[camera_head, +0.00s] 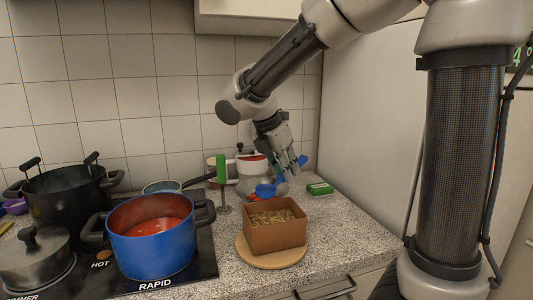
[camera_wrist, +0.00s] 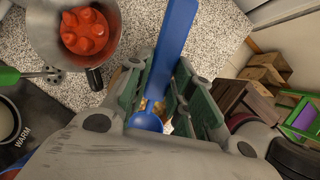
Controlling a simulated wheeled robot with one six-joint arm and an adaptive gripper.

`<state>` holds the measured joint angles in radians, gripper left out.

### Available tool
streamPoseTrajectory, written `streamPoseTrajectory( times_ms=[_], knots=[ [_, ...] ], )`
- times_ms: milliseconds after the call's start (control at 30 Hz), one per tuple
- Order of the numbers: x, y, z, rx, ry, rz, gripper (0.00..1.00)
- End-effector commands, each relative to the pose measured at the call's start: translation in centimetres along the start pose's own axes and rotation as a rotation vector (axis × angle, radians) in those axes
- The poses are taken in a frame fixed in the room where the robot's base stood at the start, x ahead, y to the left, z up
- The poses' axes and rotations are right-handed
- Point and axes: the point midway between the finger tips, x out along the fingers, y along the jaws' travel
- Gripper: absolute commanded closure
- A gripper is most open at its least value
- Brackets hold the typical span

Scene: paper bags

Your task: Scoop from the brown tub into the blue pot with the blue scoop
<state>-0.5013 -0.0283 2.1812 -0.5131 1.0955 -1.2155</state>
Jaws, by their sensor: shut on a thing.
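The blue scoop is held in my gripper (camera_head: 292,168). In the head view its blue bowl (camera_head: 265,190) hangs left of the fingers, above and behind the brown tub (camera_head: 277,238) in the picture. The wrist view shows the blue scoop (camera_wrist: 174,45) between the two green-padded fingers. The brown tub is an open box of pale, chunky pieces on a round wooden board (camera_head: 272,260); the gripper mostly hides it in the wrist view. The blue pot (camera_head: 150,255) stands left of the tub on the dark hob, with red inside.
A green-handled utensil (camera_head: 221,170) stands upright between pot and tub. A metal pan (camera_wrist: 108,45) with a red object (camera_wrist: 84,30) lies near the gripper. A black pot (camera_head: 65,205) and lidded pot (camera_head: 35,262) are at left. A green box (camera_head: 319,188) is at right.

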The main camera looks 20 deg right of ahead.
Motion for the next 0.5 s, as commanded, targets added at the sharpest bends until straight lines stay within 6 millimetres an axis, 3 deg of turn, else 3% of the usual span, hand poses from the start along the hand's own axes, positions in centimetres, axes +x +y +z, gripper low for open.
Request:
streamPoseTrajectory(
  times_ms=[200, 500],
  knots=[
    [0.42, -0.61, -0.1, 0.117, 0.0, -0.057, 1.0],
    [0.42, -0.59, -0.17, 0.118, -0.003, -0.058, 1.0]
  ],
)
